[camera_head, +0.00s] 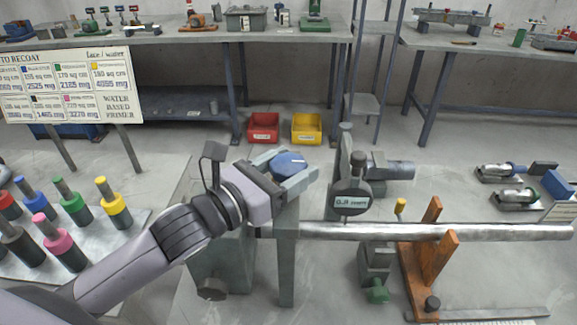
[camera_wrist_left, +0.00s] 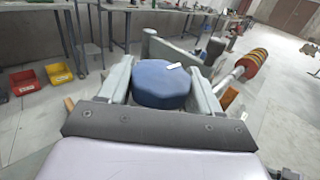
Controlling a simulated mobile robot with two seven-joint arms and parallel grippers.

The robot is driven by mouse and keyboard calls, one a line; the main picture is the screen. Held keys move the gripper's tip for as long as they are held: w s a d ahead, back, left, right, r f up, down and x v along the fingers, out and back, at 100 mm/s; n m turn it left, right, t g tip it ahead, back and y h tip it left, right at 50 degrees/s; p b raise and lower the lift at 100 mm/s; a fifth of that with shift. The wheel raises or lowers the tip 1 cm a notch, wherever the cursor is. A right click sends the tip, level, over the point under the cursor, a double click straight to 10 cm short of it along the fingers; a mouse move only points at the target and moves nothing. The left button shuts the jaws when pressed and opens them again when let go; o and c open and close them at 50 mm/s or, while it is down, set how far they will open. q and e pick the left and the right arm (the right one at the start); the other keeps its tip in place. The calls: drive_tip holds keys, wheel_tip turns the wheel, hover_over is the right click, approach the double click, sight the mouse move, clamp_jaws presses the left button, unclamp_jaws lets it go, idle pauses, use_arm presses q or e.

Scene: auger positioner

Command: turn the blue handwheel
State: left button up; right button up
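The blue handwheel (camera_head: 289,163) sits on top of the grey fixture near the middle of the head view. It has a white mark on its top face. It also shows in the left wrist view (camera_wrist_left: 161,84), between my two fingers. My left gripper (camera_head: 284,170) reaches it from the left, one finger on each side. In the wrist view the fingers (camera_wrist_left: 160,78) sit close against the wheel's sides, and the wheel fills the space between them. The gripper looks shut on it. My right gripper is not in view.
Right of the wheel stands a dial gauge reading about 0.11 mm (camera_head: 351,198). A long metal shaft (camera_head: 470,231) runs right over an orange stand (camera_head: 430,247). Colored bottles stand on a tray (camera_head: 120,230) at left. Red (camera_head: 263,127) and yellow (camera_head: 306,127) bins lie behind.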

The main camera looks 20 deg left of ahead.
use_arm(q)
drive_tip(key=shift+m+g+h, duration=0.3)
drive_tip(key=shift+h, duration=0.1)
